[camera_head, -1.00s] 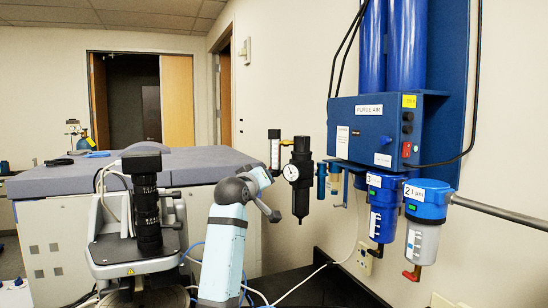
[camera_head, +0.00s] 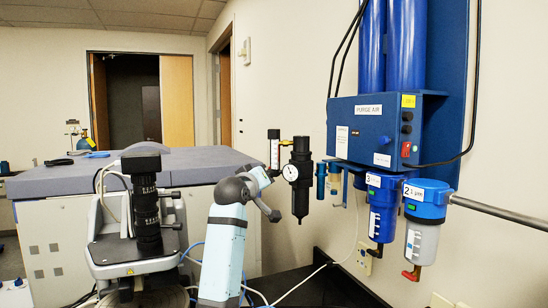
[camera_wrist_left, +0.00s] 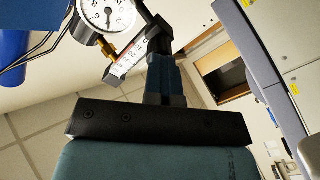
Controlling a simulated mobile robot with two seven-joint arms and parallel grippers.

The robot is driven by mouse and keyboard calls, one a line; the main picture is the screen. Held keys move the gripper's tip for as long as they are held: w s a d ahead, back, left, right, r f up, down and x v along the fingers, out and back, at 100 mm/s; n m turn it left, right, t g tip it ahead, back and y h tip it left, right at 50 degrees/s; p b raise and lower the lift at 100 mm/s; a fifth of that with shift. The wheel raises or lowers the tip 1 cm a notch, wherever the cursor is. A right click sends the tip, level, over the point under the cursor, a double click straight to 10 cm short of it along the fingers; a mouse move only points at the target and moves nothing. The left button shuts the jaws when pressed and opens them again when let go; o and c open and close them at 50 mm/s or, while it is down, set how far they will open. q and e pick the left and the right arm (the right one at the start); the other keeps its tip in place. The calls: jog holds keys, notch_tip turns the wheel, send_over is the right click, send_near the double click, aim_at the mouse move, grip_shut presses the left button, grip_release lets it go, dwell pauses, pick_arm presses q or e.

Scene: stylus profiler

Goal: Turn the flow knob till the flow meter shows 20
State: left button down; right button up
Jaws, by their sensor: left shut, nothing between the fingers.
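The flow meter (camera_head: 274,149) is a slim clear tube with a pale scale, left of the black regulator in the head view. It also shows in the left wrist view (camera_wrist_left: 126,66), slanted, its right end close beside my fingers. Its reading is too small to tell. The flow knob cannot be made out; my fingers may hide it. My left gripper (camera_wrist_left: 158,48) is shut and empty, its dark fingers beside the meter; whether they touch anything is unclear. In the head view my left arm reaches up from the bottom, just below the meter. My right gripper is not in view.
A round pressure gauge (camera_head: 291,173) sits on the black regulator (camera_head: 302,200), close to the meter. The blue purge air unit (camera_head: 375,130) with filter bowls (camera_head: 426,215) hangs to the right. A microscope-like instrument (camera_head: 147,215) stands left of my arm.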

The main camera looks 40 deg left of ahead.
pick_arm(q)
jog(key=n, duration=2.4)
jog(key=c, duration=1.7)
grip_release()
jog(key=shift+o, duration=0.2)
